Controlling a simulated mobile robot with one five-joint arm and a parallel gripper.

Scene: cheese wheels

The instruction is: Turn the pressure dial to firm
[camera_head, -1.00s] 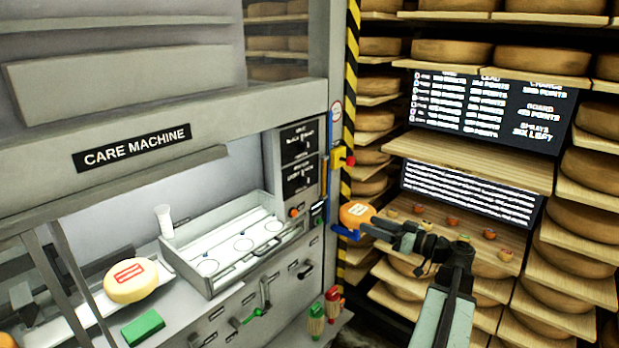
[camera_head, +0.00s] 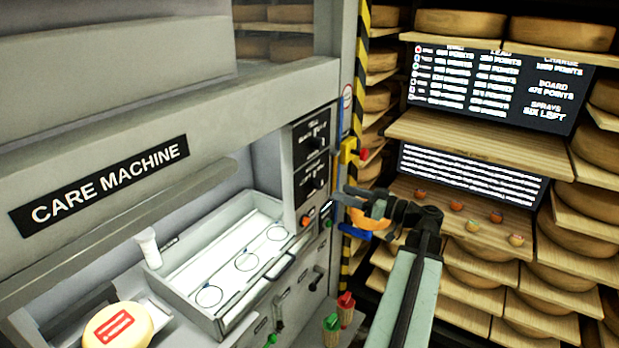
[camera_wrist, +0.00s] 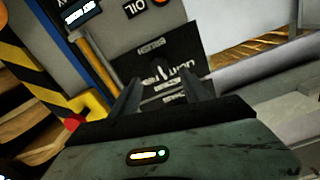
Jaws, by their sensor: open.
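Two black dial panels sit one above the other on the machine's right post, an upper one (camera_head: 311,140) and a lower one (camera_head: 312,179), each with a dark knob. Their lettering is too blurred in the head view to tell which is the pressure dial. In the wrist view one black panel (camera_wrist: 150,50) with a dark knob (camera_wrist: 160,70) lies straight ahead between my fingertips, its lettering only partly legible. My gripper (camera_head: 350,196) is open and empty, just right of the lower panel. It also shows in the wrist view (camera_wrist: 163,92), apparently short of the knob.
An open tray (camera_head: 225,262), a white cup (camera_head: 148,248) and a pale cheese (camera_head: 118,327) are left.

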